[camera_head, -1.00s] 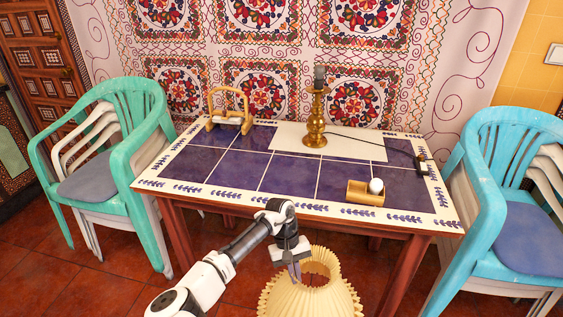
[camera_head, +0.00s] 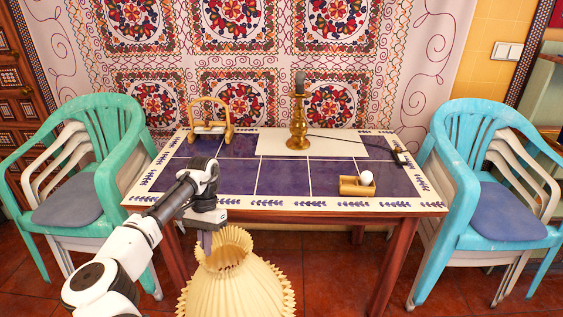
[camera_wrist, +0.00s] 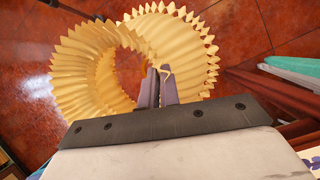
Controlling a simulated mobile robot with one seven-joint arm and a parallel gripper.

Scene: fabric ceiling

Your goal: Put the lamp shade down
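The cream pleated lamp shade (camera_head: 236,286) hangs in front of the table's near edge, its narrow open end up. My gripper (camera_head: 206,243) is at its upper rim, on the left side. In the wrist view the two fingers (camera_wrist: 157,88) are close together with the shade's wall (camera_wrist: 190,55) between them, so the gripper is shut on the shade. The wrist view looks into the shade's opening, with red floor tiles beyond. The brass lamp base (camera_head: 298,124) stands upright on the table (camera_head: 285,177), without a shade. The shade's lower end is partly cut off in the head view.
A wooden box with a white bulb (camera_head: 366,178) sits near the table's front right. A wooden frame-like stand (camera_head: 211,121) is at the back left. A white mat (camera_head: 335,148) and a cord lie by the lamp. Green chairs (camera_head: 75,190) and blue chairs (camera_head: 500,190) flank the table. The table's front left is clear.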

